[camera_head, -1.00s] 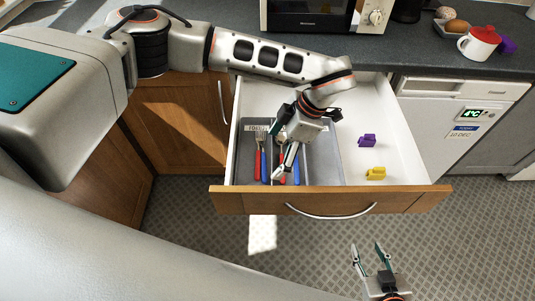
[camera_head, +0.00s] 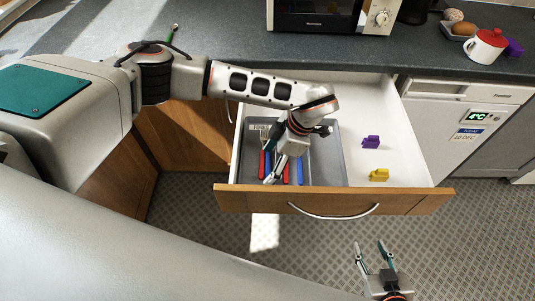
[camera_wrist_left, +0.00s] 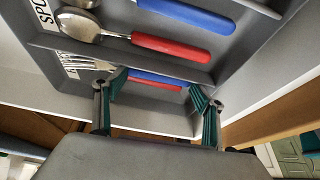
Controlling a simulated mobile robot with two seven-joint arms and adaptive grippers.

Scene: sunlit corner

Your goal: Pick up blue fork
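The blue fork (camera_wrist_left: 155,77) lies in the end compartment of a grey cutlery tray (camera_head: 330,165), inside the open drawer. In the left wrist view its blue handle lies beside a red handle (camera_wrist_left: 160,86), with fork tines to the left. My left gripper (camera_wrist_left: 157,95) is open, its fingers on either side of these handles; I cannot tell whether they touch. In the head view the left gripper (camera_head: 271,176) is over the tray's left compartment and partly hides the cutlery. My right gripper (camera_head: 370,245) is open and empty, in front of the drawer.
A red-handled spoon (camera_wrist_left: 170,47) lies in the neighbouring compartment, with another blue handle (camera_wrist_left: 195,15) beyond. The drawer front (camera_head: 400,202) stands near the left gripper. Purple (camera_head: 371,142) and yellow (camera_head: 379,174) pieces lie in the drawer's clear right side.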

